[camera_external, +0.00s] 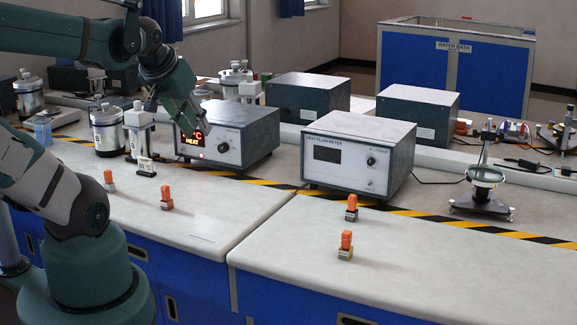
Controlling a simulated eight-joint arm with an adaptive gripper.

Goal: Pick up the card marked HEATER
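Several small blocks with orange tops stand on the bench: one at far left (109,181), one right of it (166,198), one in front of the heat flow meter (351,208), and one nearer the front edge (346,243). Their bases look like small cards or tags, but the lettering is too small to read, so I cannot tell which says HEATER. My gripper (190,122) hangs above the bench, pointing down in front of the grey box with a red HEAT display (224,145). It is apart from the orange-topped blocks. Its fingers are too dark and small to judge.
The heat flow meter box (357,155) stands right of centre. Metal cylinders (108,130) and a white stand (139,130) are at left. A lens-like stand (485,185) is at right.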

